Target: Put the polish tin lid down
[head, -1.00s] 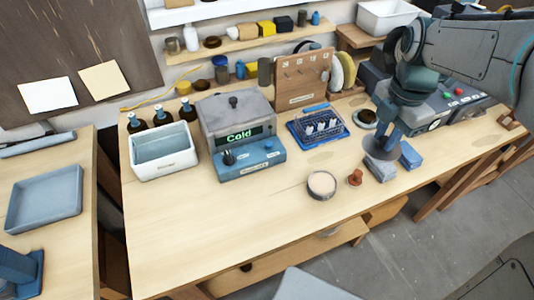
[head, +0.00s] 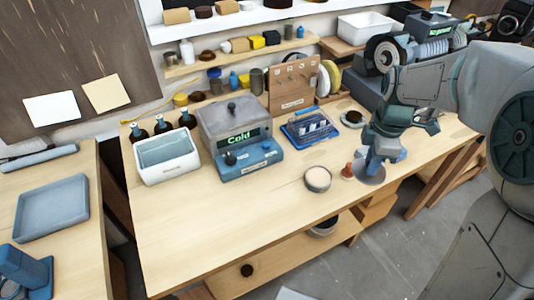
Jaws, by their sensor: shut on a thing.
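My gripper (head: 372,163) is at the right part of the bench, pointing down. It is shut on the polish tin lid (head: 371,176), a flat grey disc at its fingertips. The lid is low over the bench near its front edge; I cannot tell whether it touches the wood. A round, open tin (head: 318,179) with a pale pinkish filling stands to the left of the lid. A small brown-red knobbed piece (head: 347,171) stands between them.
Blue blocks or cloths (head: 401,155) are partly hidden behind my gripper. The bench top (head: 235,215) is bare at the front left.

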